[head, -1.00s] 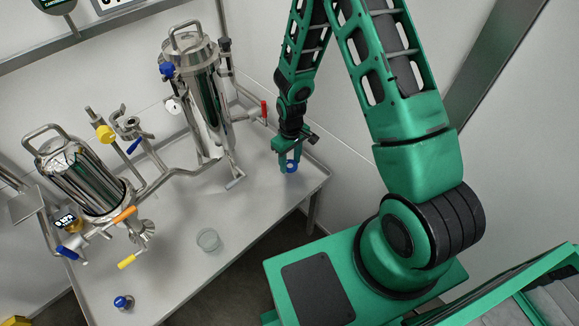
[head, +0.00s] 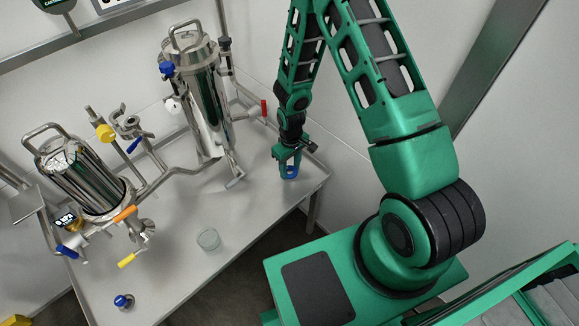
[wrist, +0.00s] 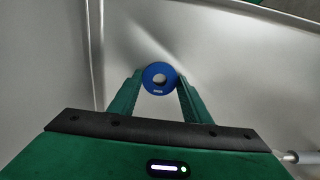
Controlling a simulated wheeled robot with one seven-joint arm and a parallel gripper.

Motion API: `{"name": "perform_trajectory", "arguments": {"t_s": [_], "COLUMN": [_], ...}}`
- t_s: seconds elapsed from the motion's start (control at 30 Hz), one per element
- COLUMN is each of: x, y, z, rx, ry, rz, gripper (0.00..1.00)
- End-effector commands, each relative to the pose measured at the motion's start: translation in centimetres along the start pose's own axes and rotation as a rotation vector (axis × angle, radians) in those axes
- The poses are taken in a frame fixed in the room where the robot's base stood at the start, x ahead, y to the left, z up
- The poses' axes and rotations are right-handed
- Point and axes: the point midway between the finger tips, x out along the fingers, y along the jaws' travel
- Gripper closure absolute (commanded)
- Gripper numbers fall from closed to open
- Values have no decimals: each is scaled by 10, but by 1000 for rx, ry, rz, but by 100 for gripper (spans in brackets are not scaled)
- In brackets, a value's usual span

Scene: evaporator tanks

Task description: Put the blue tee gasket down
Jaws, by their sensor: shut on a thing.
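The blue tee gasket (wrist: 148,84) is a blue ring with a pale centre hole, held between the fingertips of my gripper (wrist: 159,88) in the wrist view. In the head view my gripper (head: 288,170) points down near the right end of the steel bench (head: 250,215), with the blue gasket (head: 291,172) showing at its fingertips. The fingers are shut on the gasket. Whether the gasket touches the bench top is hard to tell.
Two steel tanks (head: 85,178) (head: 205,100) with pipes and coloured valve handles stand at the left and back. A glass dish (head: 208,239) and a small blue-topped item (head: 123,301) sit on the bench. The bench around my gripper is clear, near its right edge.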

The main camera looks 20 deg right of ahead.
Motion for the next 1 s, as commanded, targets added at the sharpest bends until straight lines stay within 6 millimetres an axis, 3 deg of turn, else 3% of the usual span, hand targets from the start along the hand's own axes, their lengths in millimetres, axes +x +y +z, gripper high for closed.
{"name": "perform_trajectory", "arguments": {"t_s": [0.07, 0.1, 0.17, 0.57, 0.77, 1.0], "x": [0, 0, 0, -3, -27, -70], "y": [0, 0, 0, 2, 1, 0], "z": [0, 0, 0, 0, -1, -1], "rx": [0, 0, 0, 2, 1, 0], "ry": [0, 0, 0, 0, 3, 3], "rz": [0, 0, 1, 4, 3, 2], "gripper": [83, 47, 37, 37, 37, 37]}}
